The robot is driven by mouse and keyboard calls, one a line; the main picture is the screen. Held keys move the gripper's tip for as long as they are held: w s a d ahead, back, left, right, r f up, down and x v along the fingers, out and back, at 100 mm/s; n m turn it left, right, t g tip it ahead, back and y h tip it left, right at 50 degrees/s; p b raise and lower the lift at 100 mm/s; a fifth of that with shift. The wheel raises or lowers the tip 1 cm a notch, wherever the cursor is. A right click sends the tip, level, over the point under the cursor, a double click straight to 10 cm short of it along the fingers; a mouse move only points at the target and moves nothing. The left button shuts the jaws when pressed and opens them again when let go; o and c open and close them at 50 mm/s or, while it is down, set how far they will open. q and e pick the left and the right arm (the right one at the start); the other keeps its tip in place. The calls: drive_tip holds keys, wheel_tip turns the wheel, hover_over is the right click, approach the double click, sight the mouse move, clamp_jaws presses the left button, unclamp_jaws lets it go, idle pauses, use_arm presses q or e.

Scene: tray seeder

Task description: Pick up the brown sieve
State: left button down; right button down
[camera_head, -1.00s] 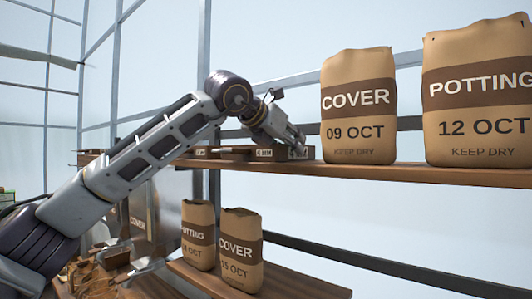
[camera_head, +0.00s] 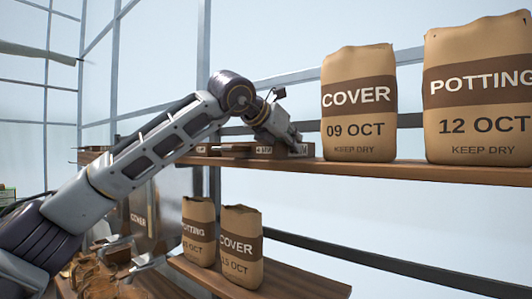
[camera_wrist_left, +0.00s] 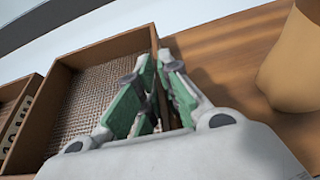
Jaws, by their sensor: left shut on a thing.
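A brown wooden sieve (camera_head: 309,150) with a pale label stands on the upper shelf in the head view. In the left wrist view the sieve (camera_wrist_left: 125,45) shows its square wooden frame and woven mesh floor. My left gripper (camera_head: 295,142) comes down onto it from above in the head view. In the left wrist view the gripper (camera_wrist_left: 160,85) has its green-padded fingers on either side of the sieve's right wall, shut on it. The fingers hide part of that wall. The sieve seems to rest on the shelf. My right gripper is not in view.
Another sieve (camera_head: 268,151), labelled 4 MM, stands close to the left. Paper bags marked COVER (camera_head: 358,110) and POTTING (camera_head: 482,90) stand to the right on the upper shelf (camera_head: 400,172). Smaller bags (camera_head: 240,245) stand on a lower shelf.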

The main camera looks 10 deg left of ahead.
use_arm(q)
drive_tip(key=shift+r, duration=0.15)
wheel_tip(320, 180, up, 10)
idle(1.1)
idle(0.6)
